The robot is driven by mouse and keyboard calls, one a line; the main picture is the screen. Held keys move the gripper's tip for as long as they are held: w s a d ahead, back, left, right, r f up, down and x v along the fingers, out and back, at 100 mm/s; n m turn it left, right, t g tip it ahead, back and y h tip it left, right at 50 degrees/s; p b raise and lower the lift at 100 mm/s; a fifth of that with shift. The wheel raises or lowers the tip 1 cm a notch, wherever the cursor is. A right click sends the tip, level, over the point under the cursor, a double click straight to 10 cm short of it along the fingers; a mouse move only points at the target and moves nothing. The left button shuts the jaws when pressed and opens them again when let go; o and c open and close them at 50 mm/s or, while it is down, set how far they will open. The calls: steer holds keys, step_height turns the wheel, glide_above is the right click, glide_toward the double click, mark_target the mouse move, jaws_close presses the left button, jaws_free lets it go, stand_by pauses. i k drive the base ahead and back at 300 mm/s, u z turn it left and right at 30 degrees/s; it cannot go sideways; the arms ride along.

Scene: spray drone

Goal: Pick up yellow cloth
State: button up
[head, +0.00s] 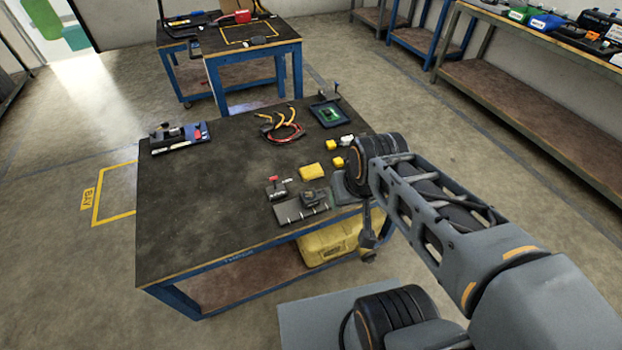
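A flat yellow piece that looks like the folded yellow cloth (312,171) lies on the dark top of the blue-framed workbench (200,215), right of its middle. My arm reaches in from the lower right. My gripper (369,240) hangs at the bench's right front edge, to the right of and nearer than the cloth, apart from it. It is small and dark here, and I cannot tell whether its fingers are open or shut.
Small yellow pieces (334,145), a grey tray with dark parts (302,208) and red-and-yellow cables (283,127) lie around the cloth. A green circuit board (328,114) is behind. The bench's left front is clear.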

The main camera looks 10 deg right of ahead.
mark_target(314, 171)
steer(key=u, duration=0.4)
steer(key=k, duration=1)
steer(key=z, duration=0.65)
steer(key=i, duration=1.4)
steer(key=u, duration=0.65)
